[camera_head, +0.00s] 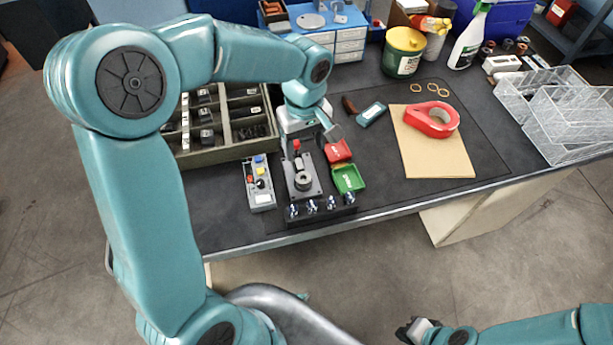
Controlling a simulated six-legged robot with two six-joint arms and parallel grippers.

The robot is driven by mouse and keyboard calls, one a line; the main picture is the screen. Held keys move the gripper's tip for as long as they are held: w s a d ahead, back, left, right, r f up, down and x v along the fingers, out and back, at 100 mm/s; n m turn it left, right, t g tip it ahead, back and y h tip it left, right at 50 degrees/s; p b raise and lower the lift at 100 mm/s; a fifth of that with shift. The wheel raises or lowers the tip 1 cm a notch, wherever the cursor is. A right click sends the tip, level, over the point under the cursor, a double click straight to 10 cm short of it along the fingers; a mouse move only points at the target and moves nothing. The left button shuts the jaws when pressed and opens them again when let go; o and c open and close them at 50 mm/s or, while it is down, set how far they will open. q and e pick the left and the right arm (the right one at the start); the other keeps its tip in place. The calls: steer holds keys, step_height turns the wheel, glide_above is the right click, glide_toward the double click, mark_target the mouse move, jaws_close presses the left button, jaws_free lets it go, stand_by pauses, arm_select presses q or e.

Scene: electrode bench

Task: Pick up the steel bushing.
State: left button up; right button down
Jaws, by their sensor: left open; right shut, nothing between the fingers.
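A short grey ring with a dark hole, which looks like the steel bushing (303,181), sits on a dark fixture plate (309,195) near the bench's front edge. My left gripper (309,143) is open and points down over the rear of the fixture. It is behind the ring in the picture and apart from it. A small red-topped post (296,147) stands close to its fingers; I cannot tell whether they touch. My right gripper (412,331) is shut and empty, low at the bottom, off the bench.
Red (338,151) and green (348,178) trays stand right of the fixture, a grey control box (259,184) left. A divided bin (226,148) stands behind on the left. Red tape (432,119) lies on cardboard (437,158). Clear baskets (570,122) stand far right.

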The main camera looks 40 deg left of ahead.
arm_select(q)
glide_above(303, 180)
steer(key=f, duration=0.5)
steer(key=shift+w+a+f, duration=0.15)
steer(key=shift+w, duration=0.1)
steer(key=shift+w+f, duration=0.1)
steer(key=shift+f, duration=0.4)
steer(key=f, duration=0.5)
steer(key=shift+s, duration=0.2)
steer(key=shift+s+r, duration=0.1)
steer(key=shift+s, duration=0.1)
steer(key=shift+w, duration=0.15)
steer(key=c, duration=0.9)
steer(key=shift+c, duration=1.2)
